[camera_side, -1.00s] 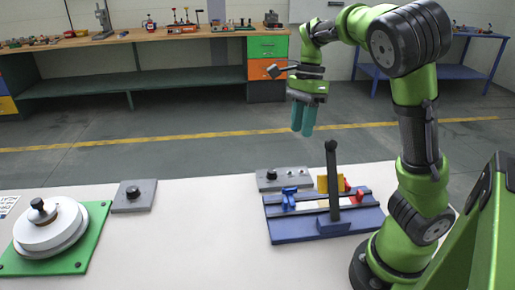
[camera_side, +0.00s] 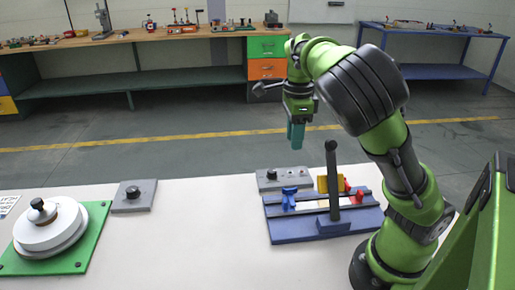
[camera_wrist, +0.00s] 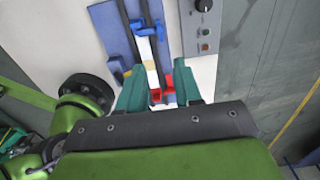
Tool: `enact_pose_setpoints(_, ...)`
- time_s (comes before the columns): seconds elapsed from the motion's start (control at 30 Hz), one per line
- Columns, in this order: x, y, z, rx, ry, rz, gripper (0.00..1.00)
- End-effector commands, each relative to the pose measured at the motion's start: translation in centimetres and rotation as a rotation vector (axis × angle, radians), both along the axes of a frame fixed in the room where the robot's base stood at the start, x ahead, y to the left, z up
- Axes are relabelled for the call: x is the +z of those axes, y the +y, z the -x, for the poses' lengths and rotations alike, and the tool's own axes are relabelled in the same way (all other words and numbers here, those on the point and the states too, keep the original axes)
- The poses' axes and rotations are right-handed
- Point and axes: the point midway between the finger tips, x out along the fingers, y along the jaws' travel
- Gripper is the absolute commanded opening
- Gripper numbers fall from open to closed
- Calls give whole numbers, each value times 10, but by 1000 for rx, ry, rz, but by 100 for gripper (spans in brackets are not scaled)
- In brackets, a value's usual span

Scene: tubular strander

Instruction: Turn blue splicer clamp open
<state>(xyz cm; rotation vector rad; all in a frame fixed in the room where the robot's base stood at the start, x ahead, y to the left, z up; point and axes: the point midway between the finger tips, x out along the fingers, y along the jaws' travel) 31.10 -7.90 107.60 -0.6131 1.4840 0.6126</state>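The blue splicer clamp (camera_side: 289,197) stands at the left end of the splicer, a blue base (camera_side: 292,232) with rails and a white strip. It also shows near the top of the wrist view (camera_wrist: 149,29). My gripper (camera_side: 296,138) hangs in the air above and behind the splicer, fingers down, clear of the clamp. In the wrist view the two teal fingers of my gripper (camera_wrist: 162,92) are apart with nothing held. The red clamp (camera_wrist: 166,88) appears between them, well below. The black lever (camera_side: 332,175) stands upright at the splicer's front.
A yellow block (camera_side: 323,184) stands by the red clamp. A grey control box (camera_side: 281,179) with a black knob lies behind the splicer. A second grey box (camera_side: 134,196) and a white spool (camera_side: 48,225) on a green plate stand left. The table middle is clear.

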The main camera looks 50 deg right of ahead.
Motion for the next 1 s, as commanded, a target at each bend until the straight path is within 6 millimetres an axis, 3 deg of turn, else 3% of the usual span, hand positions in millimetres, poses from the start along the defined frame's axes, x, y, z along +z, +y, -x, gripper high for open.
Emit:
enact_pose_setpoints(0.37,-45,2,0,4,-2,-8,34)
enact_pose_setpoints(0.8,-130,0,1,-2,4,1,34)
enact_pose_setpoints(1.0,-153,1,0,0,0,0,34)
